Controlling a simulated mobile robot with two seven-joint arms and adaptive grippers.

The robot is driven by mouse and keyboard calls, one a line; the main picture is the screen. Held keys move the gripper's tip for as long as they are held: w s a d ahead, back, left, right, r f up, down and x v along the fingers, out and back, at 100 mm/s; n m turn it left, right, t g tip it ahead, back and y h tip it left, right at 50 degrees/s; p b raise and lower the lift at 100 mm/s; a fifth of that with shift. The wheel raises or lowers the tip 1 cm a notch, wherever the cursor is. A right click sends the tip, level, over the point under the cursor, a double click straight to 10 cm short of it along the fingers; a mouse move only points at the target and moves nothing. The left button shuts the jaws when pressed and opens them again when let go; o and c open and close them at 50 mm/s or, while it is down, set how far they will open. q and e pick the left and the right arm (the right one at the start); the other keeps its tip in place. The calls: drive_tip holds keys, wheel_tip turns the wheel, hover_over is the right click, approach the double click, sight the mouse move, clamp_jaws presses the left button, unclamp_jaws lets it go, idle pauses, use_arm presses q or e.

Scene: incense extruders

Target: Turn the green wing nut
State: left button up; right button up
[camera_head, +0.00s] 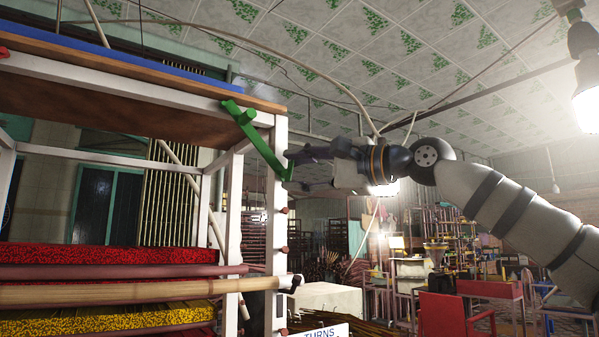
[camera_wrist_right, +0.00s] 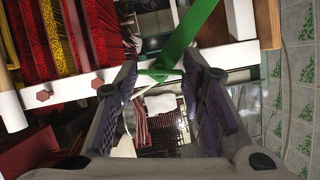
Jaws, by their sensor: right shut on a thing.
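The green wing nut (camera_head: 264,148) is a long green bar on the upper corner of the white frame. It slants down to the right from its hub. My right gripper (camera_head: 290,170) reaches in from the right and is shut on its lower end. In the right wrist view, the green wing nut (camera_wrist_right: 190,34) runs down between the fingertips of my right gripper (camera_wrist_right: 160,65). The fingers stand apart by the width of what they hold. Exact finger contact is hard to make out. My left gripper is not in view.
The white frame (camera_head: 280,235) carries a wooden top (camera_head: 130,105) and several bolts on its post. Red (camera_head: 110,253) and yellow (camera_head: 100,318) bundles lie on the left, behind a wooden pole (camera_head: 150,291). A red chair (camera_head: 445,313) stands farther back. Open air surrounds my right arm.

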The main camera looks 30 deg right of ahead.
drive_tip(key=shift+r+n+g+h, duration=0.15)
drive_tip(key=shift+n+g, duration=0.1)
drive_tip(key=shift+n, duration=0.55)
drive_tip(key=shift+r+n+g+h, duration=0.15)
drive_tip(key=shift+n+g, duration=0.1)
drive_tip(key=shift+n, duration=0.85)
drive_tip(key=o, duration=1.1)
drive_tip(key=shift+f, duration=0.1)
drive_tip(key=shift+o, duration=0.2)
drive_tip(key=v, duration=1.2)
